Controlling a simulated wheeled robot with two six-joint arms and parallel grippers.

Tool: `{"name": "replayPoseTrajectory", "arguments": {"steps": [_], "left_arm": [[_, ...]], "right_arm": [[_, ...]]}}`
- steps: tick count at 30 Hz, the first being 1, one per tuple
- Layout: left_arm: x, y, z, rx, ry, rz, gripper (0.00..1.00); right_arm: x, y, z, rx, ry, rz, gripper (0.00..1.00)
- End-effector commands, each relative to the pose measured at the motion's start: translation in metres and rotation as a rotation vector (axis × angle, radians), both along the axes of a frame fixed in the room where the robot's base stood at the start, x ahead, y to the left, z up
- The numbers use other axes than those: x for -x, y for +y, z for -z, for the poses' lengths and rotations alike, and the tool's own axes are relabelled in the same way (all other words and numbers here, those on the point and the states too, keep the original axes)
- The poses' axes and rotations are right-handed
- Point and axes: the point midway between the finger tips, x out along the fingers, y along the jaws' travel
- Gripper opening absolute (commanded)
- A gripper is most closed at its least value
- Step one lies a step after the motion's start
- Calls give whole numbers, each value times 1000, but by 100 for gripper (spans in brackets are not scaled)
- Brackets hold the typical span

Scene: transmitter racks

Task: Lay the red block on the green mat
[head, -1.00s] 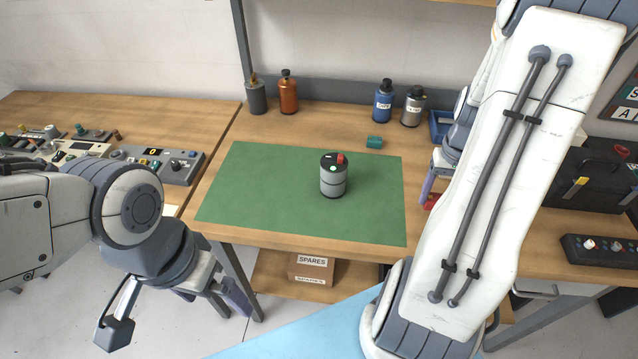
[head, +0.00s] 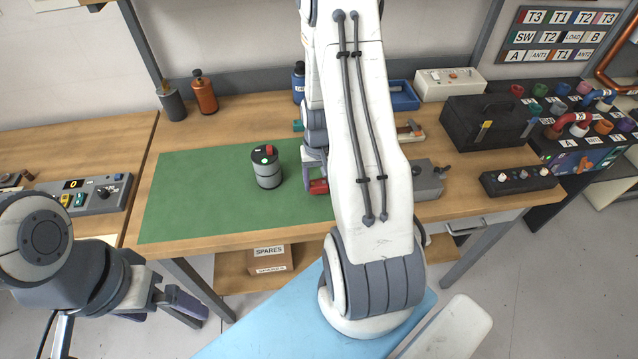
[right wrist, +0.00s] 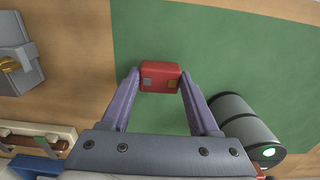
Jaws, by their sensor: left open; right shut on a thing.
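The red block (head: 318,187) is held between the fingertips of my right gripper (head: 311,184), near the right edge of the green mat (head: 205,200). In the right wrist view, the block (right wrist: 160,76) sits between both purple fingers (right wrist: 160,84), and the mat (right wrist: 220,45) lies behind it, with the mat's edge close to the block's left side. I cannot tell whether the block touches the mat. My left gripper (head: 192,306) is open and empty, low in front of the table. My right arm hides part of the mat's right side.
A grey canister with a dark top (head: 267,168) stands on the mat, close to my right gripper; it also shows in the right wrist view (right wrist: 248,128). A grey box (head: 428,180) lies to the right. Bottles (head: 204,92) stand behind. The mat's left part is clear.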

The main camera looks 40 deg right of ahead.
Motion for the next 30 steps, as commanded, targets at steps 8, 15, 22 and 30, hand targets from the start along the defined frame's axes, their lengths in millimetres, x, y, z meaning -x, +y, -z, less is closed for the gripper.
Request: {"name": "replayPoseTrajectory", "arguments": {"steps": [8,15,22,30], "left_arm": [[0,0,-8,0,0,0,100],[0,0,-7,0,0,0,100],[0,0,-5,0,0,0,100],[0,0,-6,0,0,0,100]], "right_arm": [[0,-1,23,0,0,0,6],[0,-1,25,1,-1,0,6],[0,-1,26,0,0,0,91],[0,-1,25,0,0,0,91]]}}
